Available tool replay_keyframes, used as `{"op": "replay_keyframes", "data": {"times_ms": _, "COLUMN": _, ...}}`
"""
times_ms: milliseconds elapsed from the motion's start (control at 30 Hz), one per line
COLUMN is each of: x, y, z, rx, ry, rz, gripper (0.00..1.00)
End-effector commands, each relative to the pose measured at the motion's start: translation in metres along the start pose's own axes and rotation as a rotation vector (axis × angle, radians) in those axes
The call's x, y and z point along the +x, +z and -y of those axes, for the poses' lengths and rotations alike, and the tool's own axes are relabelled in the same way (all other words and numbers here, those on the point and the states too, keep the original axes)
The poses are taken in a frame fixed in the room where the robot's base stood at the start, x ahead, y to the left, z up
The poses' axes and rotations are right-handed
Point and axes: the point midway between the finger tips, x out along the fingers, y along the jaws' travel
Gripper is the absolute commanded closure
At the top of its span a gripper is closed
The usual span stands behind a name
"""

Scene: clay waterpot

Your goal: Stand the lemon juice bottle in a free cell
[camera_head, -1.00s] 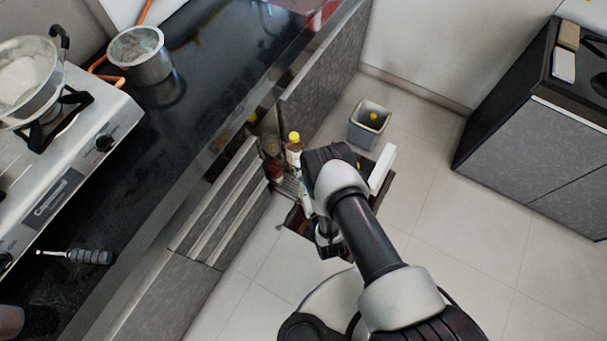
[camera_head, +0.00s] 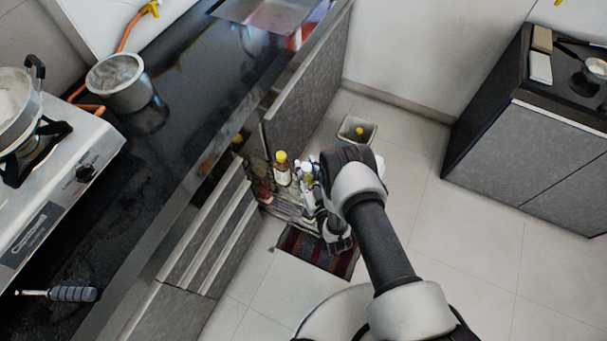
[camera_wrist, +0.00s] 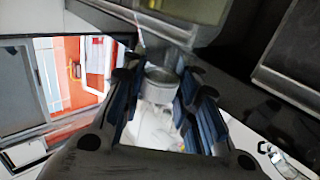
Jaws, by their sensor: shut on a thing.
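My gripper (camera_wrist: 157,112) shows in the wrist view with blue-padded fingers on both sides of a pale, whitish thing (camera_wrist: 157,122). It is shut on this thing; I cannot tell from its visible part whether it is the lemon juice bottle. A yellow-capped bottle (camera_head: 282,170) stands upright to the left of my wrist, in a low rack (camera_head: 290,208) by the open cabinet. Small white-topped items (camera_head: 307,172) stand beside it. The rack's cells are too small and covered to make out.
A dark counter (camera_head: 185,135) with a stove (camera_head: 60,175) and steel pot (camera_head: 116,82) lies at left. A grey bin (camera_head: 356,130) stands behind my wrist. A striped mat (camera_head: 300,247) lies before the rack. A grey cabinet (camera_head: 510,160) stands right; floor between is clear.

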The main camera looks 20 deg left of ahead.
Motion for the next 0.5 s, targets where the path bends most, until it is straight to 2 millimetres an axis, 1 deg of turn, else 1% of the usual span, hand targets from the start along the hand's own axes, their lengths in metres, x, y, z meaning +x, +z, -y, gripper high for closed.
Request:
{"op": "replay_keyframes", "data": {"times_ms": 33, "x": 0.004, "y": -0.001, "z": -0.004, "rx": -0.001, "ry": 0.001, "rz": -0.007, "gripper": 1.00}}
{"op": "replay_keyframes", "data": {"times_ms": 500, "x": 0.029, "y": -0.002, "z": -0.028, "rx": -0.001, "ry": 0.001, "rz": -0.007, "gripper": 1.00}}
